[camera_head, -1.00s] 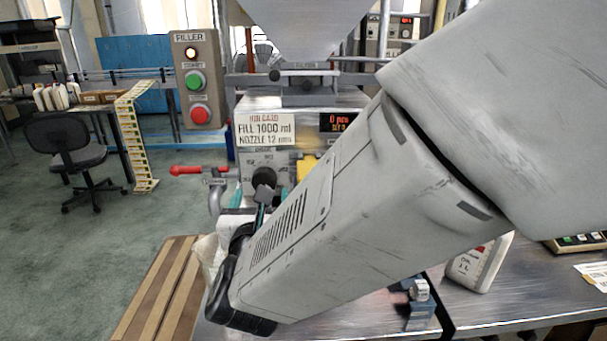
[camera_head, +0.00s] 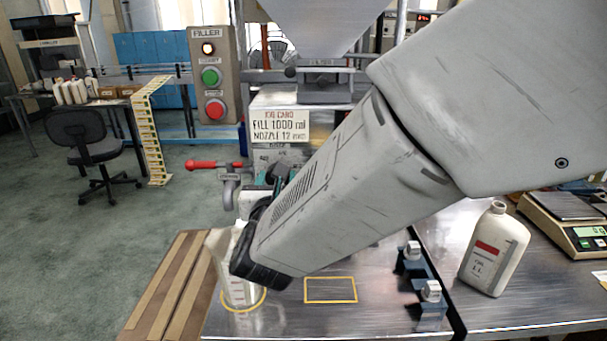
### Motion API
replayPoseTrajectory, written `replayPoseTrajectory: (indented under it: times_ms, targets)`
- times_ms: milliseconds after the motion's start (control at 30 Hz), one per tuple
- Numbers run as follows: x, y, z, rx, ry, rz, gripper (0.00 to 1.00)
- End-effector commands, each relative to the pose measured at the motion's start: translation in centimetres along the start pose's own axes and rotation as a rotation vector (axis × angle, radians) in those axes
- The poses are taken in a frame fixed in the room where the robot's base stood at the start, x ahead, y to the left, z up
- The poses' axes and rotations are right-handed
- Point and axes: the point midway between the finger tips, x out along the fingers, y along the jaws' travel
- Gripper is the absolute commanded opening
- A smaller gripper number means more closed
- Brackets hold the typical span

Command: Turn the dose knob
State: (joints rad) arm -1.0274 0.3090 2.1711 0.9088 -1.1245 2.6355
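The filling machine's grey front panel (camera_head: 262,160) stands behind my arm, under the fill card (camera_head: 280,127). The dose knob is hidden, or too small to make out, behind my arm and gripper. My gripper (camera_head: 279,182) shows only as a small dark and teal part just past my forearm, in front of the lower panel. Its fingertips are mostly covered, so I cannot tell whether they are open or touching the knob.
A red-handled valve (camera_head: 213,165) sticks out left of the panel. A clear measuring jug (camera_head: 238,270) stands in a yellow ring on the bench below. A white oil bottle (camera_head: 494,250) and a scale (camera_head: 570,222) stand at right. The filler button box (camera_head: 213,80) is at upper left.

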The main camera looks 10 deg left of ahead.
Motion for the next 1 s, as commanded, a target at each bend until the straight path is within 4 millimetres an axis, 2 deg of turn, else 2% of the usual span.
replayPoseTrajectory:
  times_ms: [367,1000]
  targets:
    - [-0.03,0.07,-0.01,-0.099,0.0,0.0,0.23]
    - [-0.04,0.35,-0.14,-0.669,0.0,0.001,0.23]
